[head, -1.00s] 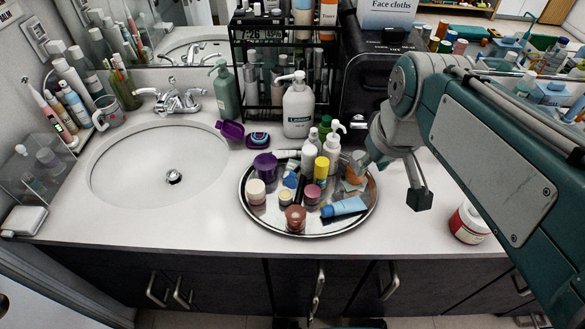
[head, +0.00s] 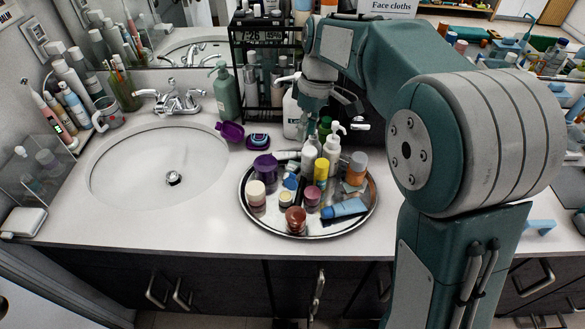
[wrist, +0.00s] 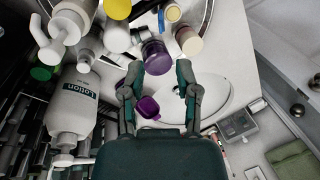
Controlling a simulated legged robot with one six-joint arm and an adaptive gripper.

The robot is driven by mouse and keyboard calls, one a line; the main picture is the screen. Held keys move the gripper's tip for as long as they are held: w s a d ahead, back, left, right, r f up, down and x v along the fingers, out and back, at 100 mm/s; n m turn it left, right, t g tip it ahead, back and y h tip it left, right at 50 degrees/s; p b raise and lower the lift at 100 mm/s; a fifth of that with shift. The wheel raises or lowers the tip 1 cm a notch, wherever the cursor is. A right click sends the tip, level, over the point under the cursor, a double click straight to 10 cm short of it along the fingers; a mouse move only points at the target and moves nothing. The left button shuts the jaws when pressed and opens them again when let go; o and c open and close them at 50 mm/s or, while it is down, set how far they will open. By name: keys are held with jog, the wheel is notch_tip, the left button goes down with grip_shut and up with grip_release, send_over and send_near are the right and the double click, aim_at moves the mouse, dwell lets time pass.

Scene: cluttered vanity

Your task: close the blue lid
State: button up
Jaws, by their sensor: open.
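An open purple-blue case lies on the counter behind the tray. Its raised purple lid (head: 230,130) tilts toward the sink, and its base (head: 258,140) holds a pale blue piece. No plainly blue lid stands out elsewhere. The purple lid also shows in the wrist view (wrist: 148,107), beside my left finger; the base is mostly hidden there.
A round metal tray (head: 250,222) crowded with bottles and jars stands in front. The lotion bottle (head: 291,115) and a black rack (head: 238,62) crowd the back. The sink (head: 150,175) lies left. Counter (head: 215,225) between sink and tray is clear.

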aim_at(292, 181)
jog(key=shift+n+g, duration=0.4)
jog(key=shift+n, duration=0.1)
jog(key=x, duration=0.4)
jog(key=w+a+x, duration=0.1)
jog(key=x, duration=0.7)
jog(key=shift+w+a+f, duration=0.35)
